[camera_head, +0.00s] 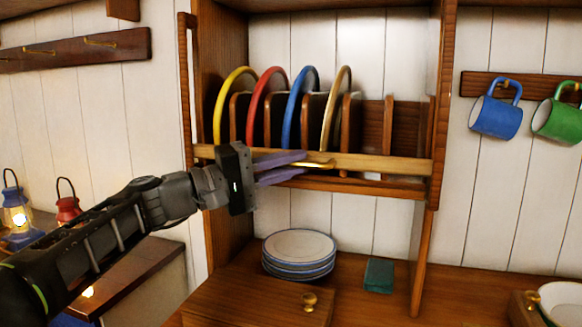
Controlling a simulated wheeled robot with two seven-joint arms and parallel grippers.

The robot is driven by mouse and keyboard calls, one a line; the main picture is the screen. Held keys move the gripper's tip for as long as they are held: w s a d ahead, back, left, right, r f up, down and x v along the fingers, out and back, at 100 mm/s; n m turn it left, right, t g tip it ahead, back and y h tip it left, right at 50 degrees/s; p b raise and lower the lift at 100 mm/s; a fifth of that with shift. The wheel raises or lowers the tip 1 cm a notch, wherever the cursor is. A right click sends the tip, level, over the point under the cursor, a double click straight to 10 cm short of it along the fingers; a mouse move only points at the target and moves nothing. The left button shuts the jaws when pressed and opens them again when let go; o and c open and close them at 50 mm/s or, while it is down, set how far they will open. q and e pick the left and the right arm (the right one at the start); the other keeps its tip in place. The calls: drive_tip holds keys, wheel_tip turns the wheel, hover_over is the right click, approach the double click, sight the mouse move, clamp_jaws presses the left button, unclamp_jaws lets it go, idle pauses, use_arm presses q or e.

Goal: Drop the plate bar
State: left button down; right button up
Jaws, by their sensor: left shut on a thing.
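The plate bar (375,163) is a light wooden rail that runs across the front of the plate rack. Several plates stand upright behind it, with yellow (220,105), red (262,100), blue (298,105) and tan (334,105) rims. My left gripper (300,164) reaches in from the left, in front of the bar. Its purple fingers are shut on a brass piece (318,164) at the middle of the bar. The fingers hide part of the bar. My right gripper is not in view.
A stack of plates (299,250) and a green block (379,273) stand on the counter below the rack. Blue (496,115) and green (556,120) mugs hang at the right. Lanterns (18,212) stand at the left. A white bowl (562,300) is at the lower right.

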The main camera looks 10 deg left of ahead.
use_arm(q)
drive_tip(key=shift+f, duration=0.6)
drive_tip(key=c, duration=1.5)
unclamp_jaws()
drive_tip(key=shift+o, duration=0.2)
drive_tip(key=b+v, duration=0.1)
drive_tip(key=v, duration=0.6)
drive_tip(key=shift+s+a, duration=0.25)
drive_tip(key=shift+a, duration=0.1)
